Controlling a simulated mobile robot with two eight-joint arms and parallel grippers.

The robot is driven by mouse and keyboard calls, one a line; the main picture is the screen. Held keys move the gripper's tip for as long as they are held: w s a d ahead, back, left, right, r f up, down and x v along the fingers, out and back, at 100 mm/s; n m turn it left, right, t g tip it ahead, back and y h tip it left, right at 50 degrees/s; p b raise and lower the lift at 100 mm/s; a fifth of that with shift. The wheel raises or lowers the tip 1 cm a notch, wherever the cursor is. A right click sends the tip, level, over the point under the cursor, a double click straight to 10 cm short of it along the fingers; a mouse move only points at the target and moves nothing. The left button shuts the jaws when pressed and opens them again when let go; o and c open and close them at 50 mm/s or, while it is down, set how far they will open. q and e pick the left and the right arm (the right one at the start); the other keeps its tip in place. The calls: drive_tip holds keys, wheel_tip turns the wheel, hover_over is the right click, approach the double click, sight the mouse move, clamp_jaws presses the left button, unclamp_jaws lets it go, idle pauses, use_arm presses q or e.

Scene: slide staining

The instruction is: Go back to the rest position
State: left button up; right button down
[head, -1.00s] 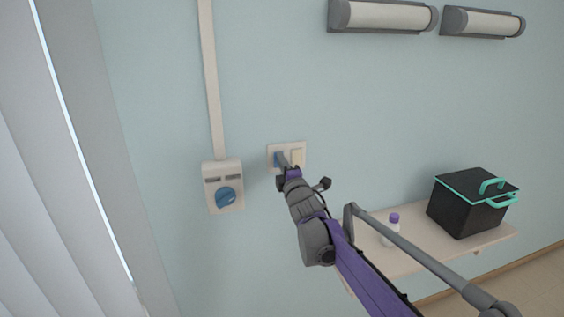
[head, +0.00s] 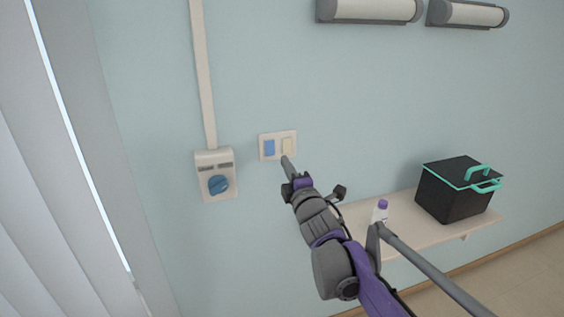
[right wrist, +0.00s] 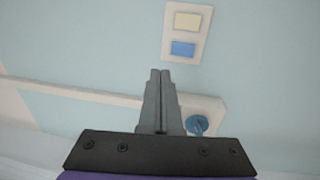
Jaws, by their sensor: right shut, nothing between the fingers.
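My right gripper (head: 287,161) is shut and empty, just below the wall switch plate (head: 277,145) in the head view. The plate has a blue rocker (head: 269,147) on the left and a cream rocker (head: 287,145) on the right. In the right wrist view the two fingers of my right gripper (right wrist: 160,75) lie together. The switch plate (right wrist: 185,32) shows there above the tips, apart from them. My left gripper is not in view.
A grey box with a blue dial (head: 218,185) is on the wall at left, under a vertical conduit (head: 203,80). A shelf (head: 408,222) at right holds a black box (head: 455,195) and a purple-capped white bottle (head: 380,212). White blinds (head: 60,200) hang far left.

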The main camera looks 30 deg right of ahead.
drive_tip(key=shift+s, duration=0.35)
drive_tip(key=shift+a, duration=0.1)
drive_tip(key=s+a+f+m+g+y, duration=0.1)
drive_tip(key=s+a+f+m+g, duration=0.3)
drive_tip(key=s+f, duration=0.5)
drive_tip(key=s+a+f+m+g+y, duration=0.2)
drive_tip(key=s+a+f+m+g, duration=0.3)
drive_tip(key=s+a+f, duration=0.3)
drive_tip(key=s+a+f+m+g+y, duration=0.1)
drive_tip(key=s+a+f+m+g, duration=0.3)
drive_tip(key=s+f, duration=0.6)
wheel_tip(320, 180, down, 3)
drive_tip(key=shift+s+a+f+m, duration=0.15)
drive_tip(key=shift+s+a+m, duration=0.2)
drive_tip(key=shift+a+m, duration=0.8)
drive_tip(key=shift+d, duration=0.15)
